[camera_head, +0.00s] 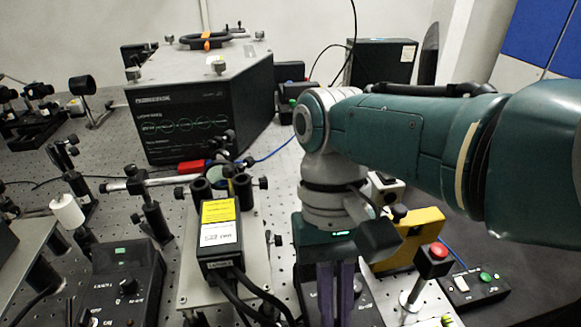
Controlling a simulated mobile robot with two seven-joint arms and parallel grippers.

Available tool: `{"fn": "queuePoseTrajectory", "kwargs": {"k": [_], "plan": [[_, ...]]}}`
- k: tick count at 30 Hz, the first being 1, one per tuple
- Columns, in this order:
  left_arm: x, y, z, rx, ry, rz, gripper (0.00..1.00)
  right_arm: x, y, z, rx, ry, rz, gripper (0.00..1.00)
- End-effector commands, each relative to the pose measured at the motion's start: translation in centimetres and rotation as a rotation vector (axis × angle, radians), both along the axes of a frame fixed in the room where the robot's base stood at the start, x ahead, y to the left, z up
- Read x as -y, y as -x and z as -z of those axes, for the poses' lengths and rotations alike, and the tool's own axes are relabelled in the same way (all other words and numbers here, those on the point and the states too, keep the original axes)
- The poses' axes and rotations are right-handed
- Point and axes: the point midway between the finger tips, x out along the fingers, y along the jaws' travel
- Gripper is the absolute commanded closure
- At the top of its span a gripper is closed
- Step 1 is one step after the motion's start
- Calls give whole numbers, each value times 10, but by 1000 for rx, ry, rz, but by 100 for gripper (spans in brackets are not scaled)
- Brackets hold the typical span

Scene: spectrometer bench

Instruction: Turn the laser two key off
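My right gripper (335,297) points straight down at the bottom centre, with two purple fingers close together. Its fingertips run out of the picture at the bottom, so I cannot tell whether it is open, shut or holding something. A black control box (362,303) lies behind the fingers and is mostly hidden by them; no key on it is clear. Another black control box (122,280) with a knob and a small green display stands at the lower left. Its lettering is too small to read. My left gripper is not in view.
A black laser head (218,258) with a yellow label sits on a metal plate left of my gripper. A red button on a post (434,259), a yellow block (412,238) and a switch box (474,288) stand to the right. A large black instrument (200,118) stands behind.

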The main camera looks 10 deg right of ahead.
Motion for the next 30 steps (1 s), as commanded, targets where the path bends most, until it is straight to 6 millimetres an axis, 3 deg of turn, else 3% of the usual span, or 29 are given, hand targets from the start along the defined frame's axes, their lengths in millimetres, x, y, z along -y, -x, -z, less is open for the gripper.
{"fn": "queuePoseTrajectory", "kwargs": {"k": [19, 20, 27, 30], "plan": [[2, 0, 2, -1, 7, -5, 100, -1, 0, 0, 1, 0, -51, 100], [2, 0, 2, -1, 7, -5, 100, -1, 0, 0, 1, 0, -51, 89], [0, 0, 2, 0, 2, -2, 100, -1, 0, 0, 0, 0, -49, 62], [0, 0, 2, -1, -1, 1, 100, -1, 0, 0, 0, 0, -49, 61]]}}
